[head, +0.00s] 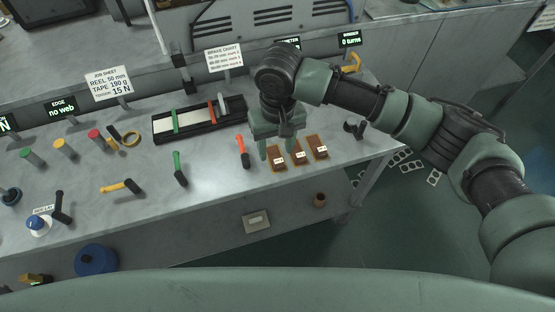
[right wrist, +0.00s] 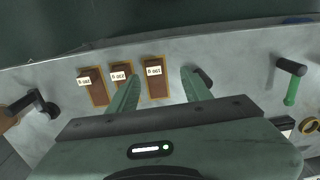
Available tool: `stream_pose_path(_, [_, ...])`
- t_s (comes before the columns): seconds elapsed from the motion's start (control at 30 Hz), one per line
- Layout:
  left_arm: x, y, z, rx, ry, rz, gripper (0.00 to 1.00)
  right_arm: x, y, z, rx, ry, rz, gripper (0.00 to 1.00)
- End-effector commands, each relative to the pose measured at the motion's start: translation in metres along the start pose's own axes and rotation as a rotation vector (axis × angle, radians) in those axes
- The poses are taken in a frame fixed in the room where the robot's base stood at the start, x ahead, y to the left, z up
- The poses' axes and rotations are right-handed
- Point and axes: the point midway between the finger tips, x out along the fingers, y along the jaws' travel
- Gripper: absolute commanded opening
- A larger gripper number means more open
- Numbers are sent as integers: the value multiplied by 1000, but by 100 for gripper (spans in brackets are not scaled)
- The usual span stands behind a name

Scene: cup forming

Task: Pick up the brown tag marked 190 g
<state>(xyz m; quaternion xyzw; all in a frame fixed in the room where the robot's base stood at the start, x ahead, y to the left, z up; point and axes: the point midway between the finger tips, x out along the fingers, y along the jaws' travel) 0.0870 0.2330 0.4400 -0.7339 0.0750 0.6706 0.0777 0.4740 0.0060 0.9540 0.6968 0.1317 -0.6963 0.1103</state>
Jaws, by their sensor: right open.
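Three brown tags with white labels lie in a row near the bench's front edge. The tag that appears to read 190 g (right wrist: 157,85) is at the right of the row in the right wrist view, its label upside down. In the head view this tag (head: 277,166) is the leftmost. My right gripper (head: 276,153) points down over it, open and empty. In the right wrist view the fingers (right wrist: 161,71) show on either side of the tag, apart from it. The middle tag (right wrist: 121,88) is close beside one finger. My left gripper is not in view.
The third tag (head: 317,153) is at the right of the row. An orange-red handled tool (head: 243,150) lies left of the tags, and a dark fitting (head: 354,128) stands to their right. A black tray (head: 190,125) is behind. Bare bench lies in front.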

Motion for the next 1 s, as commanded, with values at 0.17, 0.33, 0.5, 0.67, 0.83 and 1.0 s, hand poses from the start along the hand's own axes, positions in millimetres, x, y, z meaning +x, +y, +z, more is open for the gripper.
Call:
stream_pose_path(0.17, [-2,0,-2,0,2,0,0,2,11,-5,34,-11,32,49])
stream_pose_path(0.33, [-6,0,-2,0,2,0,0,21,11,-5,34,-11,32,49])
stream_pose_path(0.5, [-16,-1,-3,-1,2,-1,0,43,11,-7,32,-11,31,49])
stream_pose_path(0.67, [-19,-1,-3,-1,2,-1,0,66,11,-7,31,-8,31,49])
stream_pose_path(0.83, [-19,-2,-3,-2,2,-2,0,72,11,-8,31,-6,30,49])
stream_pose_path(1.0, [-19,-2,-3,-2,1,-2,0,72,11,-8,30,-6,29,38])
